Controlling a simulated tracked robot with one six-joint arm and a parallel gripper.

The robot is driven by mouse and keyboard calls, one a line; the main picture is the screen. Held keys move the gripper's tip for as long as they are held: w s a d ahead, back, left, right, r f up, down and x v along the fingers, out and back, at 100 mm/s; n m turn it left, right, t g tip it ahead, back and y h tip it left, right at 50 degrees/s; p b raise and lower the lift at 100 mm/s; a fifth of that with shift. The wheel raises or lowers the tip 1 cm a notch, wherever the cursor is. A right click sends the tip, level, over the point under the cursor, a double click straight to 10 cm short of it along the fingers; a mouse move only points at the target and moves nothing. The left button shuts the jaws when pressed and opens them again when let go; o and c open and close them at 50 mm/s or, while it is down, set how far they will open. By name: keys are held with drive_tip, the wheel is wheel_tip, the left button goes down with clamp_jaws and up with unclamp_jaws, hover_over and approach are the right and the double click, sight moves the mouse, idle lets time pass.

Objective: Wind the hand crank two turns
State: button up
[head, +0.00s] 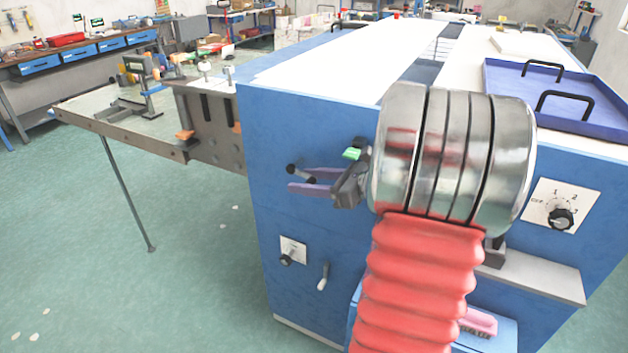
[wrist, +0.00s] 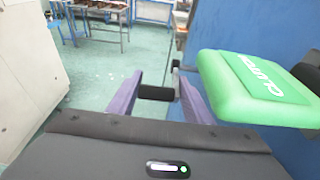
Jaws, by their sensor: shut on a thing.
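The hand crank shows as a dark bar with a black grip (head: 293,169) at the left front of the blue machine. In the wrist view the black grip (wrist: 157,92) lies crosswise between my purple fingers. My gripper (head: 292,181) is shut on this grip, in front of the machine's blue face. It also shows in the wrist view (wrist: 158,78), with a finger on each side of the grip.
A green pad (wrist: 255,88) lettered "CLUTC" is close to my gripper's right; it also shows in the head view (head: 352,154). The blue machine (head: 262,130) stands right beside the fingers. A small knob (head: 286,259) and a white-handled lever (head: 323,277) sit below. Open floor (head: 190,270) lies left.

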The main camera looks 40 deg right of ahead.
drive_tip(key=shift+a+y, duration=0.3)
drive_tip(key=shift+a, duration=0.05)
drive_tip(key=o, duration=1.1)
drive_tip(key=shift+s, duration=0.1)
drive_tip(key=shift+o, duration=1.3)
drive_tip(key=shift+d, duration=0.1)
drive_tip(key=shift+d, duration=0.1)
drive_tip(key=v, duration=1.3)
drive_tip(key=shift+s, duration=0.35)
drive_tip(key=shift+r, duration=0.1)
